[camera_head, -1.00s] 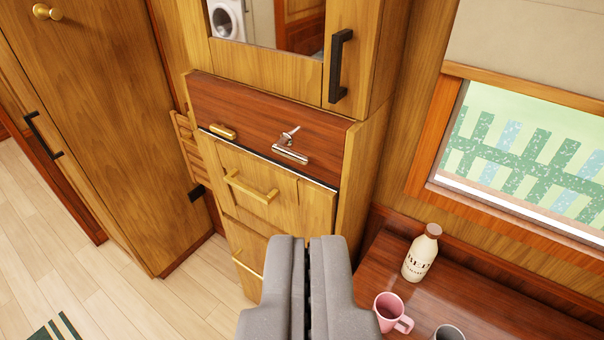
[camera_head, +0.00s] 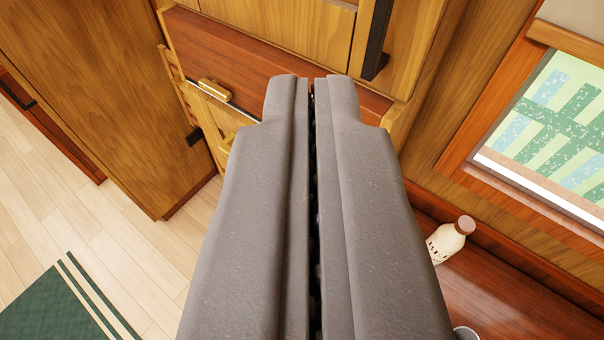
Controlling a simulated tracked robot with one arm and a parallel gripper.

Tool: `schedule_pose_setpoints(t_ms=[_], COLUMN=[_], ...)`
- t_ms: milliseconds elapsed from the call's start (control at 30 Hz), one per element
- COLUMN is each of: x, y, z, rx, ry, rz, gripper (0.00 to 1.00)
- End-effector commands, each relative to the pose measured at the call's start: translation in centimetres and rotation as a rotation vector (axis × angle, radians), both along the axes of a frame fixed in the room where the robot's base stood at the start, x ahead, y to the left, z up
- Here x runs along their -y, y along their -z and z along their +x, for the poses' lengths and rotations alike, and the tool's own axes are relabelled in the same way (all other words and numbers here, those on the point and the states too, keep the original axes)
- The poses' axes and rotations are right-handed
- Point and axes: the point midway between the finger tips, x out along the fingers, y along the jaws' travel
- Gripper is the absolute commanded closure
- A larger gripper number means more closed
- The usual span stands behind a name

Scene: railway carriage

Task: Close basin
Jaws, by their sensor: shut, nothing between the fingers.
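The basin unit is in the wooden cabinet ahead. Its red-brown panel (camera_head: 235,48) shows at the top, with a small brass catch (camera_head: 214,90) at the panel's lower left edge. The light wood front (camera_head: 218,115) below it is mostly hidden by my gripper. My gripper (camera_head: 312,82) is shut and empty. In the picture its tips overlap the middle of the red-brown panel; whether they touch it I cannot tell. The silver tap is hidden behind the gripper. How far open the basin is cannot be told.
A cupboard with a black handle (camera_head: 376,40) is above. A tall wooden cabinet (camera_head: 110,90) stands at the left. At the right, a dark table (camera_head: 500,285) holds a bottle (camera_head: 449,241) and a partly visible cup (camera_head: 466,333).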

Motion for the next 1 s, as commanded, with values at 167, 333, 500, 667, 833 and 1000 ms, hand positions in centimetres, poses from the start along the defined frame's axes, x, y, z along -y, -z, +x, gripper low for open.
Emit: schedule_pose_setpoints(t_ms=[167, 333, 500, 667, 833, 1000], x=[-1.1, -1.6, -1.7, -2.7, -5.7, -8.2], y=[6.7, 18.8, 29.0, 35.4, 39.3, 41.2], z=[3.1, 7.2, 9.6, 11.3, 12.8, 13.7], rx=[-0.125, -0.373, -0.621, -0.803, -0.911, -0.948], ry=[0.010, -0.002, -0.067, -0.148, -0.210, -0.232], rz=[-0.232, -0.763, -1.384, -1.979, -2.511, -2.829], gripper=[1.00, 1.00, 1.00, 1.00, 1.00, 1.00])
